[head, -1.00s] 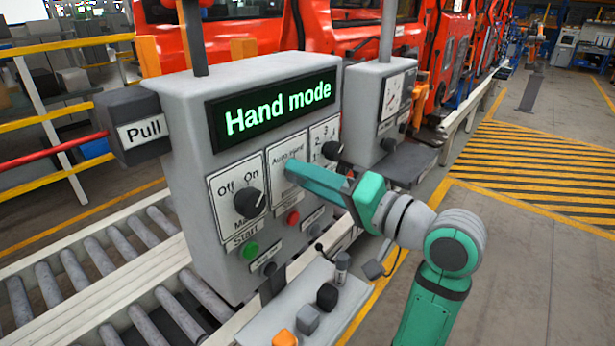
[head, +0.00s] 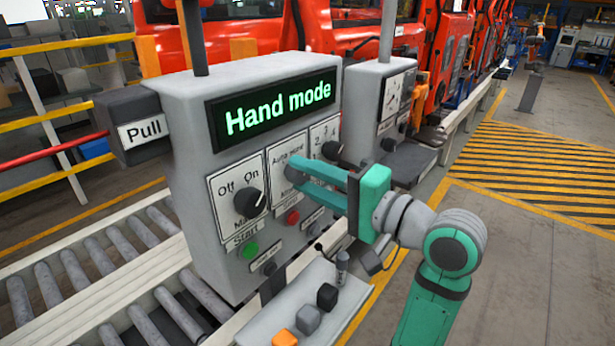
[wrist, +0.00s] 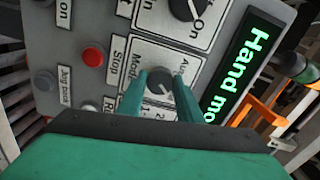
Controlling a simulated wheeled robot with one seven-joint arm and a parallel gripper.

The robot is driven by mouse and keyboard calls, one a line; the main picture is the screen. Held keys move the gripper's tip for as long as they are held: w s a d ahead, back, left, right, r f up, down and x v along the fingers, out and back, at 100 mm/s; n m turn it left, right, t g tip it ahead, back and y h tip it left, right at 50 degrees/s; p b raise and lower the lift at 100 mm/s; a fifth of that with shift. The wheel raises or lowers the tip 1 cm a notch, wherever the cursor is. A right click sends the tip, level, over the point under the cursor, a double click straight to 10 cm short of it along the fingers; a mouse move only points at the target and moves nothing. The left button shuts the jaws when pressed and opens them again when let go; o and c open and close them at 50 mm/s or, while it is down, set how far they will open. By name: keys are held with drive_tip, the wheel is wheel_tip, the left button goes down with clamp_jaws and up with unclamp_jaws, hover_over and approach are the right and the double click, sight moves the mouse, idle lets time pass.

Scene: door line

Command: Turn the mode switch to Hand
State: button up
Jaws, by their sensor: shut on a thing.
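The mode switch (wrist: 160,83) is a dark knob on a white plate labelled Auto and Hand, in the middle of the grey control panel (head: 185,200). In the wrist view it sits between the two fingertips of my gripper (wrist: 161,76), which is shut on it. In the head view my green gripper (head: 291,180) reaches the plate from the right, and its fingers hide the knob. The display (head: 277,110) is lit green and reads "Hand mode". Where the knob's pointer stands is hard to tell.
Left of the mode plate is the Off/On main switch (head: 249,203). Below are a green Start button (head: 250,251) and a red Stop button (head: 292,217). A numbered selector (head: 331,150) is close on the right. A small shelf (head: 345,295) with loose blocks juts out below.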

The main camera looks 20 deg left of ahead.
drive_tip(key=o, duration=1)
drive_tip(key=shift+o, duration=0.2)
drive_tip(key=shift+d, duration=0.15)
drive_tip(key=v, duration=1)
drive_tip(key=shift+d, duration=0.3)
drive_tip(key=shift+s, duration=0.1)
